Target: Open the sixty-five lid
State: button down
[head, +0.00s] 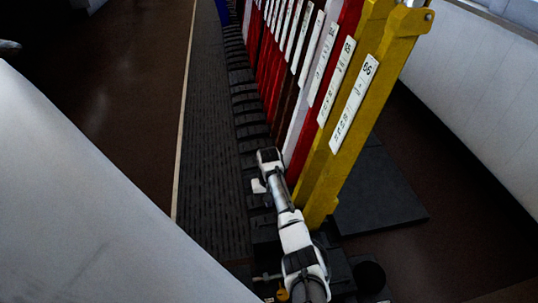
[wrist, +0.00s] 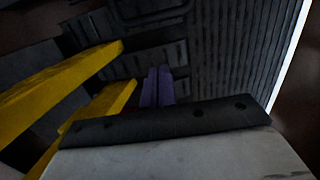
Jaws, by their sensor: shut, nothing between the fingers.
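The yellow lever marked 65 (head: 325,123) stands second from the near end of the row in the head view, just behind yellow lever 66 (head: 352,110). In the wrist view two yellow levers slope in from the left; the lower one (wrist: 108,98) appears to be lever 65. Dark blocks line the levers' feet; I cannot tell which part is the sixty-five lid. My gripper (wrist: 158,76) points down over the dark floor fittings, its two purplish fingers together and empty, right of the yellow levers. In the head view its fingers are not clearly seen.
Red, white and brown levers (head: 296,62) run away behind the yellow ones. A ridged dark strip (head: 208,130) lies left of the row, with brown floor beyond. A flat dark plate (head: 385,190) lies to the right. A pale wall (head: 480,100) stands farther right.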

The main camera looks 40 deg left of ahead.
notch_tip(320, 180, down, 6)
jog(key=f+b, duration=0.1)
jog(key=b, duration=0.1)
jog(key=shift+s+d+r+p, duration=0.6)
jog(key=shift+s+d+r, duration=0.7)
jog(key=shift+d+r, duration=0.25)
